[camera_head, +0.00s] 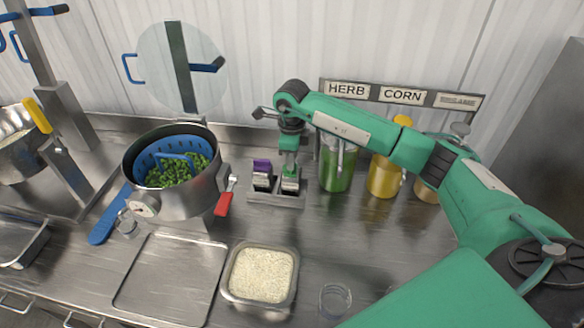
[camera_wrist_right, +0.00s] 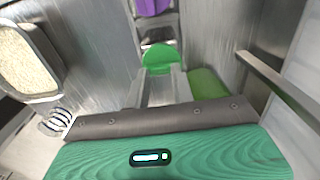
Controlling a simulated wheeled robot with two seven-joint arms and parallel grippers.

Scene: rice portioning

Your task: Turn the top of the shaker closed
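A shaker with a green top (camera_head: 291,172) stands in a small metal holder (camera_head: 273,197) at the back middle of the counter. My right gripper (camera_head: 289,160) points straight down over this shaker, with its fingers at the green top. In the right wrist view the green top (camera_wrist_right: 160,57) shows at the tips of the two fingers, which stand apart. I cannot tell whether the fingers press on it. A second shaker with a purple top (camera_head: 262,166) stands just left of it in the holder. The openings of the green top are hidden. My left gripper is out of view.
Green (camera_head: 337,170) and yellow (camera_head: 383,177) jars stand to the right. A pot (camera_head: 173,203) with a blue basket of green food stands left. A rice tray (camera_head: 231,290), an empty metal tray (camera_head: 169,278) and a glass jar (camera_head: 334,300) are in front.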

